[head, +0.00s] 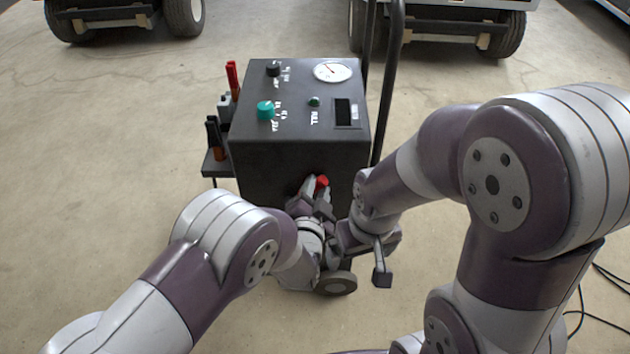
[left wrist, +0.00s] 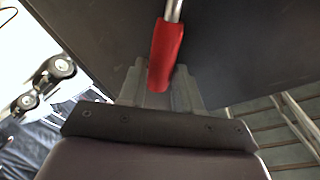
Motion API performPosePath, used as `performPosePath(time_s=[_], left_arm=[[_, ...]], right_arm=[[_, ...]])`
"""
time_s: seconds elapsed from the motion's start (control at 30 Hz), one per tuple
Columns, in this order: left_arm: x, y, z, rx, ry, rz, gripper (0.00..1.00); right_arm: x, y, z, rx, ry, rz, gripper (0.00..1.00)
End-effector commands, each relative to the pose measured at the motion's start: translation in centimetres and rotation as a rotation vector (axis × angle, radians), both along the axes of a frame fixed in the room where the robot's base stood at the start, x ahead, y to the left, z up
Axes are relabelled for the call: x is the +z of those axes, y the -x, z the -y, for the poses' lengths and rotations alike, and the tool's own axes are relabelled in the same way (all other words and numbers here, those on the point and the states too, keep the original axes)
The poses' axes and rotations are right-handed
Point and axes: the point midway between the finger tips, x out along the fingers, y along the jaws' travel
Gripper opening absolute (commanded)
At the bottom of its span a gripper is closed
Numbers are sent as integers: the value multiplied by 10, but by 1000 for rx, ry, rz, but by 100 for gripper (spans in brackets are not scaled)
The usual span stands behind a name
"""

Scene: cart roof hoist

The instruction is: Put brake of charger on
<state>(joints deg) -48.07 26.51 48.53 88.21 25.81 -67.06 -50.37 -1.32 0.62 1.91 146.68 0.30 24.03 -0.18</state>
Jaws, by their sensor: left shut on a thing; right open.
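The charger (head: 300,140) is a dark box on wheels with a gauge and knobs on its sloped top. Its brake lever has a red grip (head: 321,183) low on the near face. In the left wrist view the red grip (left wrist: 166,55) sits on a metal rod and runs down between my left fingers. My left gripper (head: 316,190) is shut on this red grip. The lower end of the grip is between the fingers. My right gripper (head: 382,262) is lower and to the right, near the charger's wheel, open; its fingers are partly hidden by my arm.
A black handle (head: 388,90) rises at the charger's right side. Red and black clamps (head: 232,80) hang on a holder (head: 215,160) at its left. A small wheel (head: 336,283) shows below. Carts (head: 440,25) stand behind. Cables (head: 600,290) lie at right. The floor at left is clear.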

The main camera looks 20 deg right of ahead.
Motion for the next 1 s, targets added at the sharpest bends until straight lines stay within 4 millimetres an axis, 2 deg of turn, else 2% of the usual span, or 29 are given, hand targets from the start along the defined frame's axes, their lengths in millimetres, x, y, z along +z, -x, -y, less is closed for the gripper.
performPosePath(time_s=[0.3, 0.83, 0.87, 0.9, 1.0], left_arm=[[-8, 1, 1, -2, -106, 27, 0], [-11, 1, 1, -4, -127, 32, 0], [-11, 1, 1, -4, -127, 32, 43], [-11, 1, 1, -5, -126, 32, 56], [-11, 1, 1, -3, -125, 33, 59]], right_arm=[[9, 0, 0, 0, 0, 0, 100], [9, 0, 0, 0, 0, 0, 100], [9, 0, 0, 0, 0, 0, 100], [9, 0, 0, 0, 0, 0, 100], [9, 0, 0, 0, 0, 0, 100]])
